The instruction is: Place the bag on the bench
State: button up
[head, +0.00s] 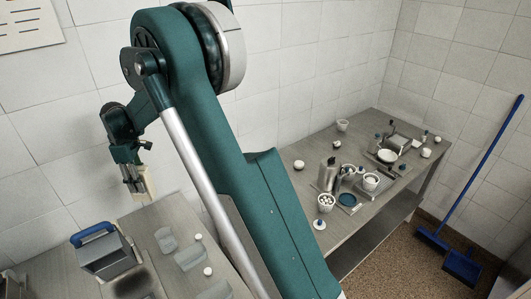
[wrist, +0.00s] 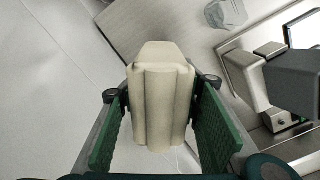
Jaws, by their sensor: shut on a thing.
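My gripper (head: 134,178) is raised at the left in the head view, pointing down. It is shut on the cream bag (head: 147,184), a small blocky shape with ridges. In the wrist view the bag (wrist: 162,103) sits between the two green finger pads of my gripper (wrist: 163,118). The bag is held in the air above the back edge of the near grey bench (head: 147,218), which also shows below it in the wrist view (wrist: 150,22). A second grey bench (head: 300,180) stands at the right. My arm hides the space between the benches.
A metal appliance with a blue handle (head: 103,252) stands on the near bench, beside several translucent pieces (head: 190,257) and small white balls (head: 208,271). The right bench holds several cups, a metal canister (head: 327,174) and trays. A blue broom (head: 485,160) leans against the wall.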

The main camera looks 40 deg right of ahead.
jog(key=s+d+m+p, duration=0.1)
jog(key=s+d+m, duration=0.2)
jog(key=d, duration=1.2)
jog(key=s+d+m+p, duration=0.1)
jog(key=s+d+m, duration=0.2)
jog(key=d, duration=1.3)
jog(key=s+d+m, duration=0.3)
jog(key=s+d, duration=0.4)
jog(key=d, duration=0.5)
jog(key=s+d+m, duration=0.2)
jog(key=s+d, duration=0.5)
jog(key=d, duration=0.4)
notch_tip(320, 180, down, 7)
jog(key=shift+w+r+p, duration=0.15)
jog(key=shift+r+p, duration=0.05)
jog(key=shift+p, duration=0.25)
jog(key=shift+f, duration=0.1)
jog(key=shift+f+p, duration=0.35)
jog(key=shift+f, duration=2.5)
jog(key=shift+f+p, duration=0.3)
jog(key=shift+f, duration=1.8)
jog(key=shift+f, duration=0.15)
